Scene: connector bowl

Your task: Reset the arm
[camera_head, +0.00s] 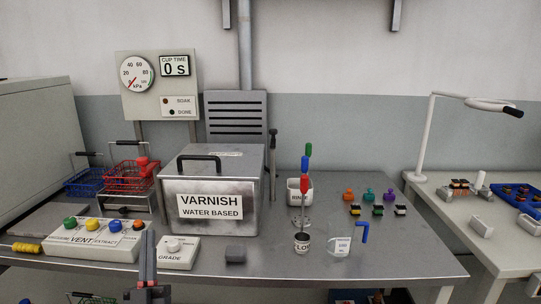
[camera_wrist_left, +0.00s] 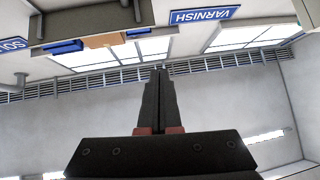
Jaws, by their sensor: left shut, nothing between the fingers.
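My left gripper (camera_head: 148,238) stands upright in front of the table's front edge, at the lower left of the head view. Its dark fingers point up and are closed together. In the left wrist view the fingers (camera_wrist_left: 157,78) meet with nothing between them. Behind them are a bare wall, windows and blue signs, seen upside down. The gripper overlaps the space between the control box (camera_head: 92,240) and the GRADE box (camera_head: 172,252) in the head view; I see no contact with either. My right gripper is not in view.
A metal VARNISH box (camera_head: 245,163) stands mid-table. Red (camera_head: 132,178) and blue (camera_head: 87,181) baskets stand behind left. The table's front right (camera_head: 420,268) is clear.

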